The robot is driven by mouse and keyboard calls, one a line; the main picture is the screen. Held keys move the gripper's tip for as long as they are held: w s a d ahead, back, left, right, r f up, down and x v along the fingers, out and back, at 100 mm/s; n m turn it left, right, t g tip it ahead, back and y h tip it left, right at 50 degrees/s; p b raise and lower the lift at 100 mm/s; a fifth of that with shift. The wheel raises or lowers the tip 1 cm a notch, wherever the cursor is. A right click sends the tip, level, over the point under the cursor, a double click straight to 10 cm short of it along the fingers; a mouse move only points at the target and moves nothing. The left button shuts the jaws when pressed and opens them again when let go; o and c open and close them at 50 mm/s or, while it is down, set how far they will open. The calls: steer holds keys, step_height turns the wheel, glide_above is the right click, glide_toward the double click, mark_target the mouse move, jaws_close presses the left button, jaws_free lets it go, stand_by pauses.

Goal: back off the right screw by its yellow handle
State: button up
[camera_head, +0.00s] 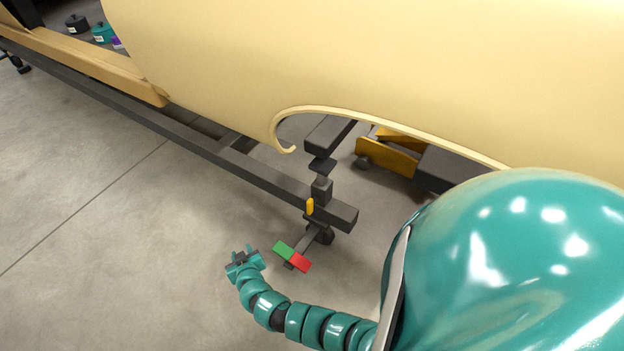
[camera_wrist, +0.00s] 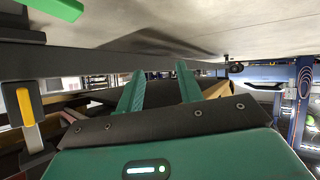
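The yellow handle (camera_head: 310,206) sits upright on a dark post at the right end of the long dark rail, below the beige shell. It also shows at the left edge of the wrist view (camera_wrist: 25,105), on a dark block above a pale shaft. My gripper (camera_head: 243,250) is low over the floor, left of and apart from the handle. In the wrist view its two teal fingers (camera_wrist: 159,68) stand apart with nothing between them. I see no second yellow handle. The screw's thread is too small to make out.
The dark rail (camera_head: 264,175) runs along the beige shell (camera_head: 400,50). A yellow wheeled trolley (camera_head: 385,148) stands behind the post. The concrete floor on the left is clear.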

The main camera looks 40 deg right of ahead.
steer(key=d+f+m+g+h+b, duration=0.1)
steer(key=d+m+h+b, duration=0.45)
steer(key=d+h, duration=0.2)
steer(key=m+g+h+b, duration=0.4)
steer(key=m+h+b, duration=0.1)
steer(key=m+h, duration=0.25)
glide_toward(308, 208)
steer(key=shift+y, duration=0.5)
steer(key=b+x, duration=0.1)
steer(key=x, duration=0.3)
steer(key=b+x, duration=0.1)
steer(key=x, duration=0.3)
steer(key=b+x, duration=0.1)
steer(key=x, duration=0.3)
steer(key=shift+w+d+r, duration=0.1)
steer(key=shift+d+r, duration=0.2)
steer(key=shift+d, duration=0.1)
jaws_close()
